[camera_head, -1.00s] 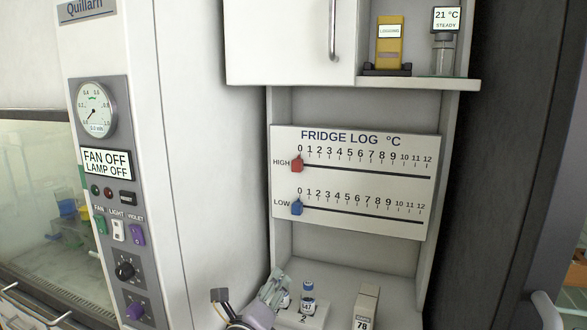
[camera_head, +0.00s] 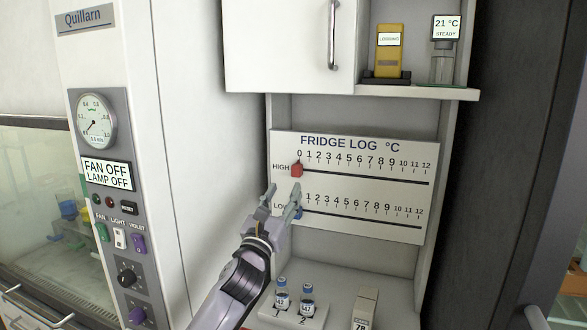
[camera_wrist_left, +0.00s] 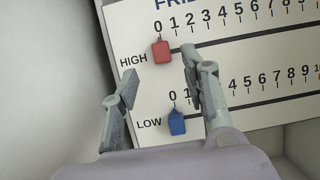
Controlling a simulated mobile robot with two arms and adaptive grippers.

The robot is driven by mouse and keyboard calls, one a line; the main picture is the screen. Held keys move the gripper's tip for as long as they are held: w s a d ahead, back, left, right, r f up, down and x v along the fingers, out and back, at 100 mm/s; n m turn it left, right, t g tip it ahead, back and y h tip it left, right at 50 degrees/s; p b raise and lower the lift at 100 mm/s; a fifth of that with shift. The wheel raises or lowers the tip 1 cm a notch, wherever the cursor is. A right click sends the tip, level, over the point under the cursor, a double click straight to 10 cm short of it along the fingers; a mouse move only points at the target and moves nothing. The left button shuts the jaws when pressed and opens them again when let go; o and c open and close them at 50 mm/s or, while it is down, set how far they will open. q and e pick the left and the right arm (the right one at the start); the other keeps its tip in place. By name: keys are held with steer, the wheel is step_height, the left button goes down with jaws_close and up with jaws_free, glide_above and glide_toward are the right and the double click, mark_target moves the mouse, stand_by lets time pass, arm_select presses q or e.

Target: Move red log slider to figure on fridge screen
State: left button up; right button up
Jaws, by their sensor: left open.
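The red slider (camera_head: 296,170) sits at 0 on the HIGH line of the white fridge log board (camera_head: 350,239). It also shows in the left wrist view (camera_wrist_left: 160,51), just beyond and between the fingertips. The blue slider (camera_wrist_left: 177,121) sits at 0 on the LOW line and is mostly hidden behind a finger in the head view. My left gripper (camera_head: 281,190) is open and empty, in front of the board and just below the red slider. The screen at top right (camera_head: 446,23) reads 21 °C STEADY; the yellow device's screen (camera_head: 389,40) reads LOGGING. My right gripper is not seen.
Two blue-capped vials (camera_head: 307,298) stand in a white rack (camera_head: 291,318) below the board, beside a box marked 78 (camera_head: 364,308). A cabinet door and shelf (camera_head: 419,94) overhang the board. A control panel (camera_head: 110,220) is at left.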

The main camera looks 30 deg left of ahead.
mark_target(295, 170)
arm_select(q)
steer(key=p+x, duration=0.2)
steer(key=x, duration=0.5)
steer(key=shift+w, duration=0.4)
steer(key=shift+c, duration=0.6)
jaws_close()
